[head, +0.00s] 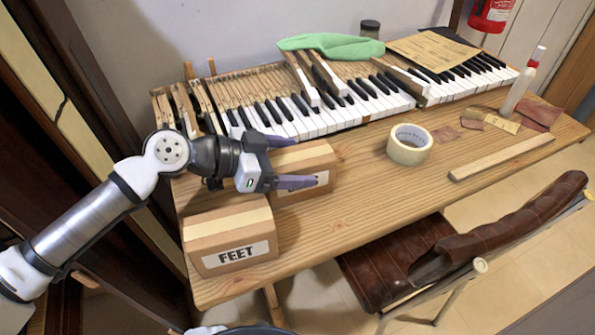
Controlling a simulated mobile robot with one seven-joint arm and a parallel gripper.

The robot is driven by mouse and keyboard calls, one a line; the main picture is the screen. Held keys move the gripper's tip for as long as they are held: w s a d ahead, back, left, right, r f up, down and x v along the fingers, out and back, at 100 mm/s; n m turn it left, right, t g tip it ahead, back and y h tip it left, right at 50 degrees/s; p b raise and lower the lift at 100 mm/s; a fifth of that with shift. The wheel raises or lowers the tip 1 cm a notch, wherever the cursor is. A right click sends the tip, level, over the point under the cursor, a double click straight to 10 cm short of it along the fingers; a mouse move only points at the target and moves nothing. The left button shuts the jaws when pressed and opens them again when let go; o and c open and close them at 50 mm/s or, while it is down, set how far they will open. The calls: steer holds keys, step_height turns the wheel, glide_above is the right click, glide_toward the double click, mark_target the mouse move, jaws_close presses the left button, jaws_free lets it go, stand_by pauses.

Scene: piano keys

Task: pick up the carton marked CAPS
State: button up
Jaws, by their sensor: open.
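Two brown cartons with pale tape along the top stand at the left of the wooden table (345,215). The front carton (215,232) has a white label reading FEET. The rear carton (318,152) has a white label mostly hidden behind my lower finger, so I cannot read it. No marking CAPS is legible. My gripper (306,162) is open, its purple fingers pointing right, in front of or over the rear carton in this view. I cannot tell whether they touch it.
A keyboard with loose keys (300,125) runs along the back, with a green cloth (330,46) on it. A brown chair (395,265) stands in front.

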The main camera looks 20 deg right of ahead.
steer(key=c, duration=1.1)
steer(key=shift+c, duration=0.5)
steer(key=shift+r, duration=0.1)
